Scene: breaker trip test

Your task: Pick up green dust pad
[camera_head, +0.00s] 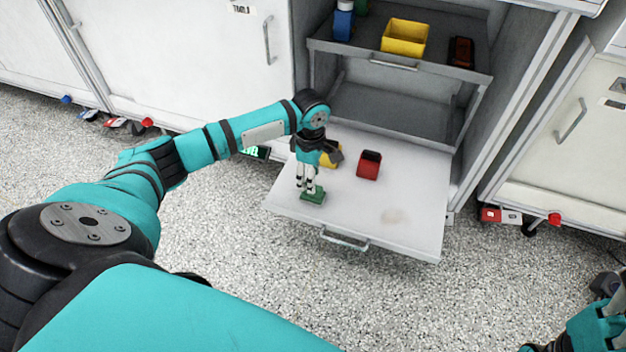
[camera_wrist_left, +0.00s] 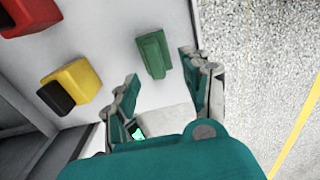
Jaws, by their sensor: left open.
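The green dust pad (camera_head: 314,197) lies on the pulled-out lower white drawer (camera_head: 408,215), near its front left part. It is a small green block with a narrower raised top. My left gripper (camera_head: 307,188) points down at the pad, its fingertips close to it. In the left wrist view the pad (camera_wrist_left: 153,56) shows between and just beyond the open fingers of my left gripper (camera_wrist_left: 160,66). I cannot tell whether a finger touches it. My right gripper (camera_head: 603,325) shows only partly at the bottom right corner, away from the drawer.
The shelf above holds a yellow bin (camera_head: 405,37). The drawer handle (camera_head: 344,240) sticks out in front. The drawer's right front is clear.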

